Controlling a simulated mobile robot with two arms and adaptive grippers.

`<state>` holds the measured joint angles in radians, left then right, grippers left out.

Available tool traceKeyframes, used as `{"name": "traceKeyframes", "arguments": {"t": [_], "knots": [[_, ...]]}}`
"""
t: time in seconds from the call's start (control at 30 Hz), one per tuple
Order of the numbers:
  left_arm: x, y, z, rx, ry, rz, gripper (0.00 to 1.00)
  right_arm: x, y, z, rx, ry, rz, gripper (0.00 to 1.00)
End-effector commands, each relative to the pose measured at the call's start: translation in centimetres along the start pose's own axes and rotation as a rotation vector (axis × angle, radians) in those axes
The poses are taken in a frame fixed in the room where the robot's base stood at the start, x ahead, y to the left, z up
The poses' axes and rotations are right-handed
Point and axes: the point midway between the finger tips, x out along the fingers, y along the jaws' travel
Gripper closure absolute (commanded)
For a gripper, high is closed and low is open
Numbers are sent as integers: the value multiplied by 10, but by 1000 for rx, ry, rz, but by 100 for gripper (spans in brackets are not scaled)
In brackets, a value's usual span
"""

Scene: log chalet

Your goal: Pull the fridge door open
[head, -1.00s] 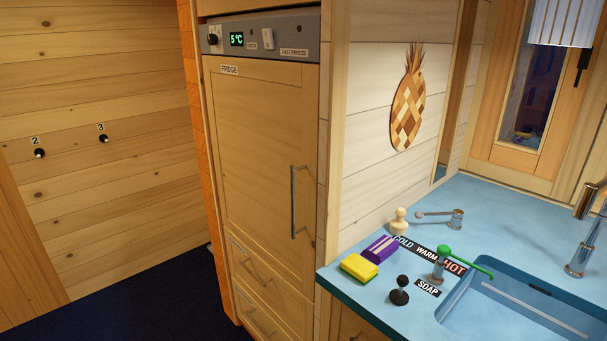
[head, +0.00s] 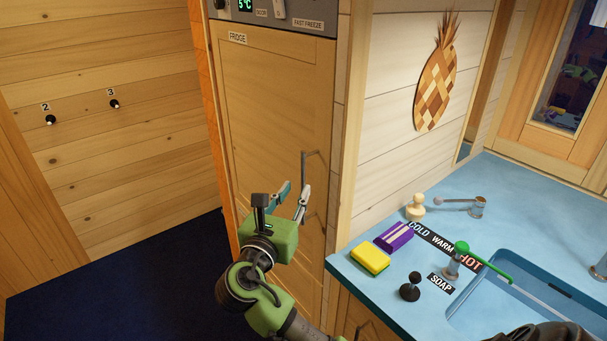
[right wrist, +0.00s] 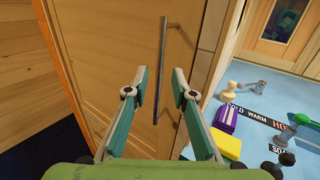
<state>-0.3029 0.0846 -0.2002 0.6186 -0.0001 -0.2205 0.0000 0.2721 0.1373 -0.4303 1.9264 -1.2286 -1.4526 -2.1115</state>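The fridge door (head: 270,110) is a shut wooden panel with a FRIDGE label at its top left. Its handle (head: 303,168) is a thin upright grey bar near the door's right edge; the lower part is partly hidden by my right gripper. My right gripper (head: 294,189) is open and empty in front of the door, close to the handle in the head view. In the right wrist view the handle (right wrist: 162,70) runs upright ahead of the gap between the two spread fingers (right wrist: 153,84). I cannot tell any contact. My left gripper is not in view.
A blue counter (head: 370,300) juts out right of the fridge, holding a yellow sponge (head: 371,261), a purple box (head: 394,237), small levers and a sink (head: 520,300). A plank wall (head: 110,150) stands at the left. Dark floor (head: 130,270) before it is clear.

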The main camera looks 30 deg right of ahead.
Motion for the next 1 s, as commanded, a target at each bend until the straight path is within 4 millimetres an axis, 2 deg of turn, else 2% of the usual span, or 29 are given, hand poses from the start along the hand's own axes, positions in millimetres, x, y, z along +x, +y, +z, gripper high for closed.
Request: {"name": "traceKeyframes", "arguments": {"t": [0.1,0.3,0.5,0.77,0.8,0.87,1.0], "knots": [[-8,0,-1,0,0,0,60,26,0,3,-3,-2,-2,76],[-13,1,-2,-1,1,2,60,55,0,1,-1,0,0,76],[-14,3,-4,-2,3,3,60,67,0,0,1,2,1,76],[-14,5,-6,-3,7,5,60,67,0,-1,1,1,2,76],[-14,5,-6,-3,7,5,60,67,0,-1,1,1,2,86],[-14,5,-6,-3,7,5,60,67,0,-1,1,1,2,100],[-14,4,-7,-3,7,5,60,67,0,-1,1,1,1,100]]}}
